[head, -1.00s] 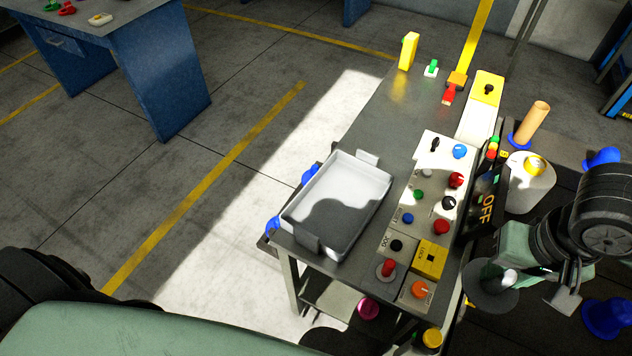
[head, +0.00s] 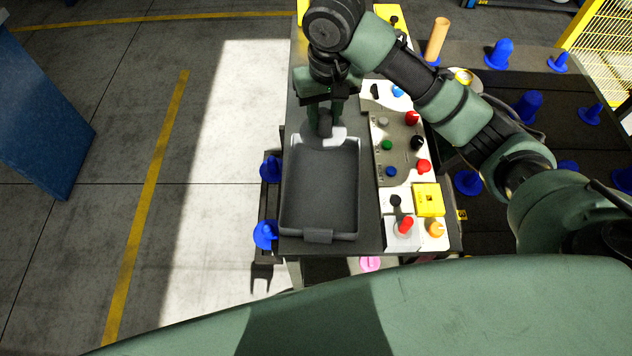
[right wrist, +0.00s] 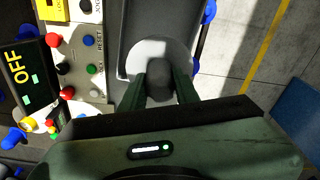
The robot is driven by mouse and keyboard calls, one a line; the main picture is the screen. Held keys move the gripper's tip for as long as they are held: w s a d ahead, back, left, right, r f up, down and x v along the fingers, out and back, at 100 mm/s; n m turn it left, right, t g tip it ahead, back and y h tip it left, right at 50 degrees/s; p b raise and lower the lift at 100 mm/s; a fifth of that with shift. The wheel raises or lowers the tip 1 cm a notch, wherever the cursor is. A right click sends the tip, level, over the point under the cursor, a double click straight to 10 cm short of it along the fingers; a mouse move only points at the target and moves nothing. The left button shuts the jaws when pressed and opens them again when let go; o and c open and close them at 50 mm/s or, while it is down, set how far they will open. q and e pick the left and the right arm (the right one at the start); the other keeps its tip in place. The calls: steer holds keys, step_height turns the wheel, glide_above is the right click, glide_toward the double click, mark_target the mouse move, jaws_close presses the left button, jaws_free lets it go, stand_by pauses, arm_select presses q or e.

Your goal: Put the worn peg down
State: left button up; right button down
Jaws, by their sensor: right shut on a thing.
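The worn peg (head: 325,124) is dark grey with a wide round base. My right gripper (head: 326,108) is shut on it over the far end of the grey tray (head: 285,195). In the right wrist view the peg (right wrist: 159,84) stands between the two fingers (right wrist: 160,92), with its pale disc base (right wrist: 160,50) beyond them. The disc overlaps the tray's end; whether it touches the tray, I cannot tell. The tray's visible floor is empty. My left gripper is not in view.
A control panel (head: 378,150) with several coloured knobs and a yellow box (head: 429,199) lies right of the tray. Blue pegs (head: 265,234) stick out at the cart's left side. More blue pegs (head: 498,53) stand on the dark surface at right.

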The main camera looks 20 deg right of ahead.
mark_target(328, 129)
steer(key=f, duration=0.2)
steer(key=d+f, duration=0.1)
steer(key=f, duration=0.1)
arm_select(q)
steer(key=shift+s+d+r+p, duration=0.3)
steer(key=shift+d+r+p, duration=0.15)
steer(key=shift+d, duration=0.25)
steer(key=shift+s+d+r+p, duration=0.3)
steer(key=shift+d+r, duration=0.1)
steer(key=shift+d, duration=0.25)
arm_select(e)
steer(key=shift+w+a+f, duration=0.1)
steer(key=shift+a+f, duration=0.05)
steer(key=shift+f, duration=4.05)
steer(key=shift+w+a+f, duration=0.1)
steer(key=shift+a+f, duration=0.05)
steer(key=shift+f, duration=4.05)
steer(key=shift+f, duration=0.1)
steer(key=c, duration=1.1)
jaws_free()
steer(key=shift+s, duration=0.1)
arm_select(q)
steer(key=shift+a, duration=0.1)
arm_select(e)
steer(key=shift+o, duration=0.2)
